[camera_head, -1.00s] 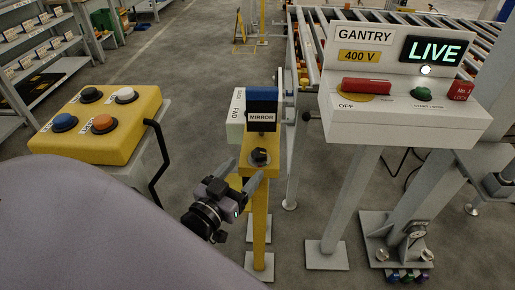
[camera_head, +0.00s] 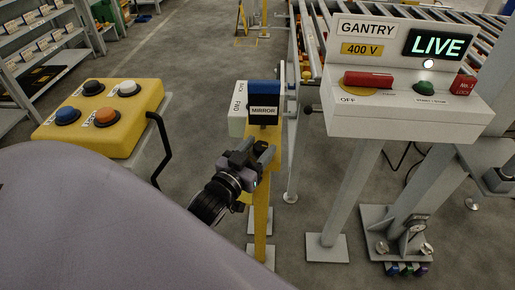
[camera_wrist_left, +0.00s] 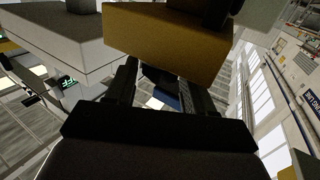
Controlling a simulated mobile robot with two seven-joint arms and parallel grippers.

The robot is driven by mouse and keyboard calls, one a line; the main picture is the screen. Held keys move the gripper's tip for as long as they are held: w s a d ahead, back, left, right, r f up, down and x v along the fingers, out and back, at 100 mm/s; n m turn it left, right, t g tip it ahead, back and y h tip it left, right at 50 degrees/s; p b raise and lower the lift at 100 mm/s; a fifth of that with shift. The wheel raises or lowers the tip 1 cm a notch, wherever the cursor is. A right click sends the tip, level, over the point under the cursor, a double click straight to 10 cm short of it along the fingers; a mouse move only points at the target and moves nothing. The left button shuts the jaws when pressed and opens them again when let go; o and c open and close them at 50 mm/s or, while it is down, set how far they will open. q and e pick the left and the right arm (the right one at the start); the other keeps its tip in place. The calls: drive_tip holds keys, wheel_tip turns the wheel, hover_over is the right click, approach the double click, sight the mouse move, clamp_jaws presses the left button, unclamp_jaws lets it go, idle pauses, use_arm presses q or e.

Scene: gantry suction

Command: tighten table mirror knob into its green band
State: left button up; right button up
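The table mirror unit (camera_head: 263,113) has a blue top and a MIRROR label, on a yellow post (camera_head: 261,222). Its dark knob (camera_head: 261,149) sits below the label and is partly hidden by my gripper. I cannot make out the green band. My left gripper (camera_head: 246,157) is at the knob's front left, its fingers apart; contact with the knob cannot be told. In the left wrist view, the fingers (camera_wrist_left: 162,92) are apart under the yellow block (camera_wrist_left: 165,38), with something dark blue between or beyond them. My right gripper is not in view.
A white GANTRY panel (camera_head: 400,115) showing LIVE stands at the right. A yellow button box (camera_head: 100,122) with a black handle stands at the left. Rollers (camera_head: 400,30) lie behind.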

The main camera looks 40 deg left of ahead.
use_arm(q)
drive_tip(key=c, duration=0.6)
drive_tip(key=shift+r+m+h+p, duration=0.15)
drive_tip(key=shift+m+h+p, duration=0.35)
drive_tip(key=shift+h+p, duration=0.15)
drive_tip(key=shift+a+m+h+p, duration=0.1)
drive_tip(key=shift+m+h+p, duration=0.5)
drive_tip(key=shift+h, duration=0.45)
drive_tip(key=shift+a+m+g+h, duration=0.15)
drive_tip(key=shift+m+g+h, duration=0.15)
drive_tip(key=shift+m+h, duration=0.75)
drive_tip(key=shift+m+g+h, duration=0.4)
drive_tip(key=shift+m+h, duration=0.05)
drive_tip(key=shift+h, duration=0.8)
drive_tip(key=o, duration=1)
drive_tip(key=shift+o, duration=0.2)
drive_tip(key=shift+a, duration=0.1)
